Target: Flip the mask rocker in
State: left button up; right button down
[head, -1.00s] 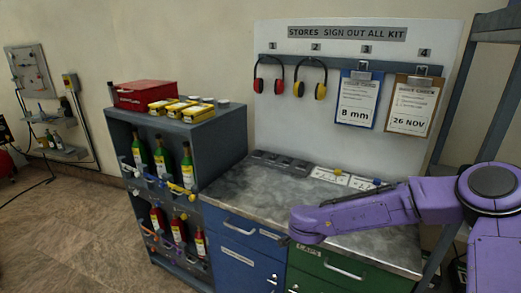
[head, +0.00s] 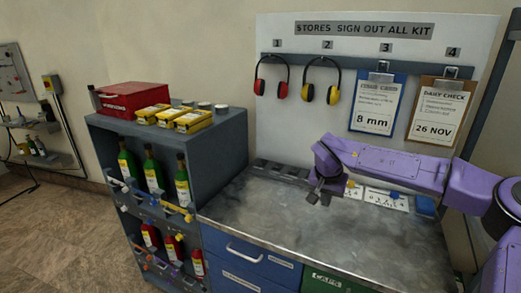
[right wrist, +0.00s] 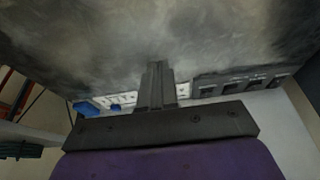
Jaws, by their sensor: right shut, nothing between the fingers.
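My right gripper (head: 318,196) is at the end of the purple arm, above the metal worktop (head: 290,228). In the right wrist view its fingers (right wrist: 157,85) are together, with nothing between them. White panels with small controls (head: 386,199) lie at the back of the worktop, just right of the gripper; they also show in the right wrist view (right wrist: 120,99). I cannot make out which control is the mask rocker. The gripper partly covers the left panel's side. My left gripper is out of view.
A row of dark grey holders (head: 282,171) sits at the worktop's back left. A shelf unit (head: 222,140) with bottles, a red box (head: 134,96) and yellow packs (head: 194,120) stands at left. Ear defenders and clipboards hang on the back board (head: 424,62). The worktop's front is clear.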

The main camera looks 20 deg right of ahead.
aim_at(262, 162)
jog(key=u, duration=0.05)
jog(key=i, duration=1.55)
jog(key=z, duration=0.1)
